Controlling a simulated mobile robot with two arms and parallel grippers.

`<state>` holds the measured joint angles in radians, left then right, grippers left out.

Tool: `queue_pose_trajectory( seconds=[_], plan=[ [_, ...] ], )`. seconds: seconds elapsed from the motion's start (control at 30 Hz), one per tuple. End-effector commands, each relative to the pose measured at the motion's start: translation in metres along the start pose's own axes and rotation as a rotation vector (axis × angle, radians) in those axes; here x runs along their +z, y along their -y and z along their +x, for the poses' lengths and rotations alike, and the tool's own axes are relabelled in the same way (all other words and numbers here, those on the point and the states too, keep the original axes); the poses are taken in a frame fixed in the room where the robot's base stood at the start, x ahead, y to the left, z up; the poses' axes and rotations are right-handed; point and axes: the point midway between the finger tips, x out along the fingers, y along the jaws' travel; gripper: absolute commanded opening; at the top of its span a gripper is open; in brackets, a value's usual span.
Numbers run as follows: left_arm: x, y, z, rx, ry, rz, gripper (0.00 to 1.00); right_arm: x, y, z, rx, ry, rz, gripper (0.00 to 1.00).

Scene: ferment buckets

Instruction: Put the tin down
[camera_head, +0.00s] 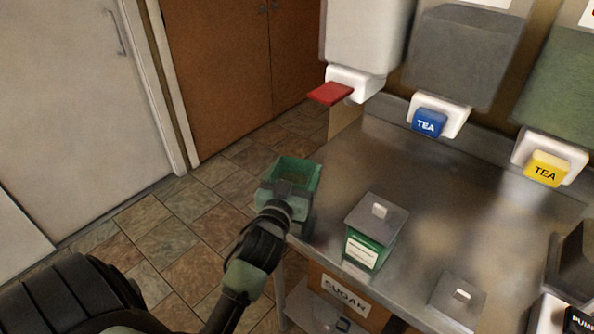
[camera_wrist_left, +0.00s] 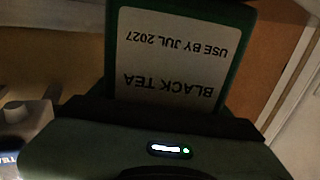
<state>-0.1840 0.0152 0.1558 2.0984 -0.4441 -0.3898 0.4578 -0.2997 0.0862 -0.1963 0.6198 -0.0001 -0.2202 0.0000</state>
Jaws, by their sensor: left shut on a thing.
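A green open-topped tin (camera_head: 290,172) is at the left edge of the steel table, and some dark contents show inside. My left gripper (camera_head: 287,197) is shut on its near side. I cannot tell whether the tin touches the table or is held beside its edge. In the left wrist view the tin's label (camera_wrist_left: 172,60) fills the middle and reads, upside down, "BLACK TEA, USE BY JUL 2027". My right gripper is not in view.
The steel table (camera_head: 440,205) has free room behind a lidded green tin (camera_head: 368,252). A loose grey lid (camera_head: 450,305) lies to its right. Dispensers with red (camera_head: 330,93), blue (camera_head: 430,123) and yellow (camera_head: 547,169) levers hang above. A sugar box (camera_head: 345,297) sits below.

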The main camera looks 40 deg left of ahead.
Motion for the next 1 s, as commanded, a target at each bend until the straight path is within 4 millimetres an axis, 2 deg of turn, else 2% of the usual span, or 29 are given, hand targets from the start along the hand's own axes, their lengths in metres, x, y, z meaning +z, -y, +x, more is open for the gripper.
queue_pose_trajectory(
  seconds=[0.17,0.2,0.27,0.3,0.67,0.77,1.0],
  plan=[
    [0.002,0.0,0.0,0.0,-0.002,0.0,0.25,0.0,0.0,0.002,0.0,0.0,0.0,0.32],
    [0.004,0.0,0.0,0.0,0.001,0.0,0.8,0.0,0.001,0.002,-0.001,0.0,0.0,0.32],
    [0.003,0.0,0.0,0.0,0.0,0.0,0.97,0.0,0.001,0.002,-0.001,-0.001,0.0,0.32],
    [0.003,0.0,0.0,0.0,0.0,0.0,0.99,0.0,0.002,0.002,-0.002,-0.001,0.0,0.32],
    [-0.002,0.0,-0.001,0.001,0.0,0.001,0.99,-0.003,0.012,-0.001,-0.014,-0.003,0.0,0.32],
    [0.002,0.0,-0.013,0.001,0.002,-0.001,0.99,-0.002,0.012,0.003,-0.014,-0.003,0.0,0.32],
    [0.003,0.0,-0.065,-0.001,0.005,-0.001,0.99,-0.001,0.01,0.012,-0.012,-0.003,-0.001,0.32]
  ],
)
